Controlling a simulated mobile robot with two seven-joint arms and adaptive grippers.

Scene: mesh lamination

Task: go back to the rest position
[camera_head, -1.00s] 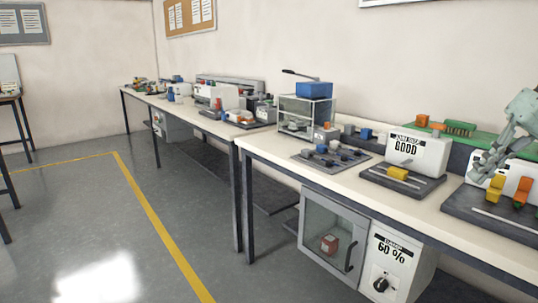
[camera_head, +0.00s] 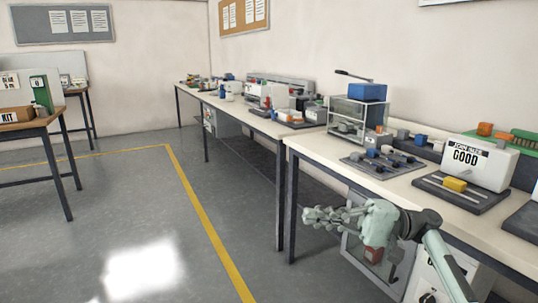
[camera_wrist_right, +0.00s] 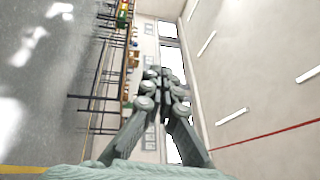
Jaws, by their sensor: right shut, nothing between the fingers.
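My right gripper (camera_head: 322,216) hangs in front of the long workbench's front edge, below its top, and points left. Its fingers are shut and empty. In the right wrist view the closed fingers (camera_wrist_right: 165,88) meet in the middle with nothing between them, and the room shows sideways beyond. The right arm comes in from the lower right corner of the head view. My left gripper is in neither view.
The near workbench (camera_head: 305,148) holds a white device marked GOOD (camera_head: 478,165), a grey tool plate (camera_head: 384,164) and a glass-sided press (camera_head: 347,117). A cabinet (camera_head: 357,250) stands under it. A kit table (camera_head: 40,124) is at left. The floor between is clear.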

